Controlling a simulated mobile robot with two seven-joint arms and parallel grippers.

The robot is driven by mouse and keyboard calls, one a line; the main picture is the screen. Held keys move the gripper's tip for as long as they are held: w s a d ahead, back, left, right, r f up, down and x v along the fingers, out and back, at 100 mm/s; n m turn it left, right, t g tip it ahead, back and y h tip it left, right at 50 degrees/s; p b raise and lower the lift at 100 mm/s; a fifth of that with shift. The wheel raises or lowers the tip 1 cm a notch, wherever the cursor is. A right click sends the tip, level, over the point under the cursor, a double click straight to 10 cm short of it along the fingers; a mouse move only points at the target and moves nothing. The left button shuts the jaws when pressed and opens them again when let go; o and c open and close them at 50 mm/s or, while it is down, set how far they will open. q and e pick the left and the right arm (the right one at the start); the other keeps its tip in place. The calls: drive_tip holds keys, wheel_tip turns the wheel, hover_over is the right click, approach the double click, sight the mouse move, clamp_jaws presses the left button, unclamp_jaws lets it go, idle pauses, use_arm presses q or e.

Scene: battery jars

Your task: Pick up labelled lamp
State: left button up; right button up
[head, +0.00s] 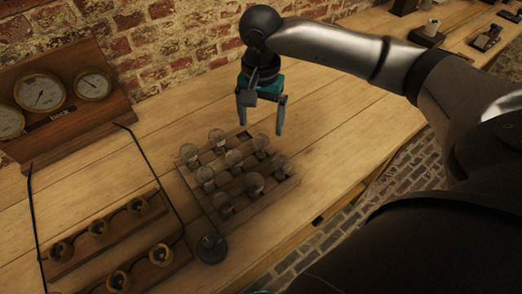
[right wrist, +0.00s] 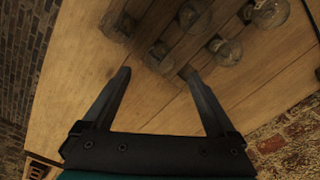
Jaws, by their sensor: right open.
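Several clear glass lamps stand upright in a wooden rack (head: 213,206) on the bench. One lamp (head: 261,144) is at the rack's far right, and another lamp (head: 279,166) is near its right edge. No label can be read on any lamp. My right gripper (head: 262,130) is open and empty, pointing down above the far end of the rack. In the right wrist view its open fingers (right wrist: 163,92) have bare wood between them, with lamps (right wrist: 228,50) beyond the fingertips. My left gripper is not in view.
A gauge board (head: 70,95) stands against the brick wall at the left. A wired lamp board (head: 95,240) lies at the front left. A dark round object (head: 211,248) sits by the rack's near corner. The bench right of the rack is clear.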

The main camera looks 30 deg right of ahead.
sight(261, 135)
wheel_tip(261, 135, down, 5)
drive_tip(key=shift+s+a+f, duration=0.1)
clamp_jaws()
idle(0.8)
